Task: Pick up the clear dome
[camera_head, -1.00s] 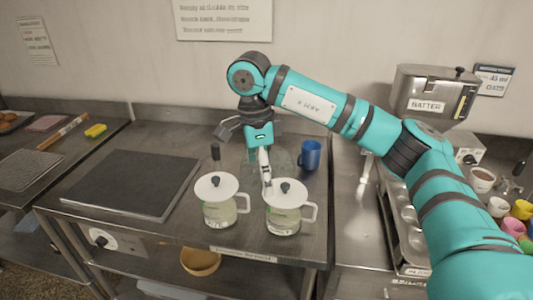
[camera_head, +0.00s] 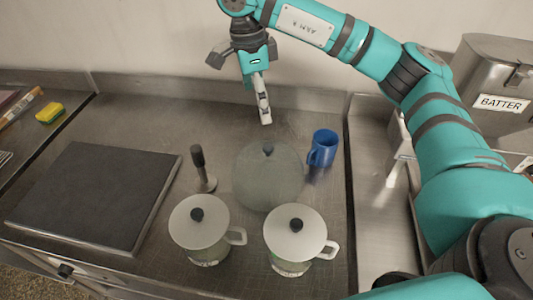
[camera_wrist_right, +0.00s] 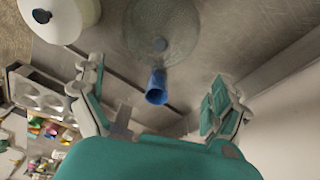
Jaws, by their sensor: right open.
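The clear dome (camera_head: 268,182) sits on the steel counter behind the two lidded jugs, with a dark knob on top. It also shows in the right wrist view (camera_wrist_right: 185,28), at the top. My right gripper (camera_head: 265,122) hangs above and behind the dome, apart from it and pointing down. In the right wrist view the fingers (camera_wrist_right: 160,112) are spread wide with nothing held between them. My left gripper is not in view.
A blue mug (camera_head: 322,149) stands right of the dome. A dark-handled tool (camera_head: 203,170) stands left of it. Two white-lidded jugs (camera_head: 199,222) (camera_head: 295,233) stand in front. A dark flat plate (camera_head: 97,195) lies left. The batter container (camera_head: 490,85) is at right.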

